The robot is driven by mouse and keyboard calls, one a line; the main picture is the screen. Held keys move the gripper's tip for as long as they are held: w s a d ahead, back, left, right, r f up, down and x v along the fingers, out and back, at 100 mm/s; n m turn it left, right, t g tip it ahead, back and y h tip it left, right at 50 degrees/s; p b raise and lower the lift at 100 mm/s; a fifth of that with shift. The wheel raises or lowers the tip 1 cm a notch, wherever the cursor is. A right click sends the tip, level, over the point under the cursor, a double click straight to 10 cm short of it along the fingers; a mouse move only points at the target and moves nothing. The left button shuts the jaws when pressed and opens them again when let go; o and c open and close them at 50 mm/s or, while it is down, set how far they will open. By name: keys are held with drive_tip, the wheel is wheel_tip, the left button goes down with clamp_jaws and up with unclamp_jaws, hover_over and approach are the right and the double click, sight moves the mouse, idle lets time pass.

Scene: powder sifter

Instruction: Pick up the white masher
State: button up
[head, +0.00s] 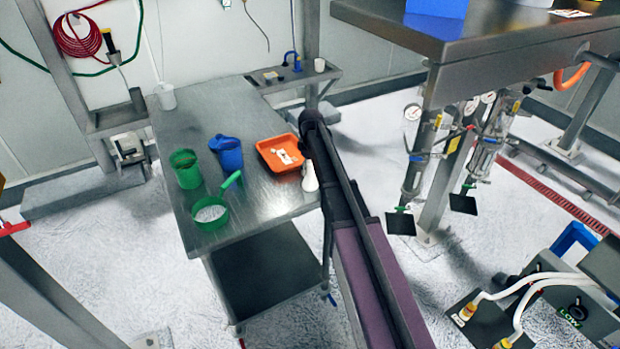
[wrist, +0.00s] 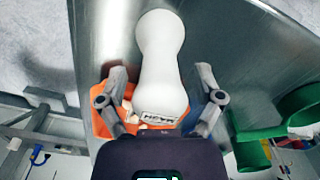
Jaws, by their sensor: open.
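The white masher (wrist: 160,62) is a smooth, narrow-waisted piece with a rounded end and dark lettering near its other end. In the head view the masher (head: 309,178) shows as a white shape on the metal table (head: 262,212), right of the orange tray, partly hidden by my arm. My gripper (wrist: 162,72) is open in the wrist view. One finger is on each side of the masher, with gaps visible to both. In the head view my arm hides the fingers.
The orange tray (head: 270,160) holds pale pieces. A blue jug (head: 228,155), a green container (head: 186,172) and a green-handled sieve (head: 209,226) stand to the left. A raised metal bench (head: 500,35) is at upper right. The table front is clear.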

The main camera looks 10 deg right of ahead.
clamp_jaws()
idle(0.3)
drive_tip(key=shift+r, duration=0.15)
wheel_tip(320, 180, up, 3)
drive_tip(key=p, duration=0.3)
drive_tip(key=shift+r+p, duration=0.2)
drive_tip(key=shift+p, duration=0.2)
drive_tip(key=s+r+p, duration=0.1)
drive_tip(key=s, duration=1.5)
drive_tip(key=shift+r, duration=0.15)
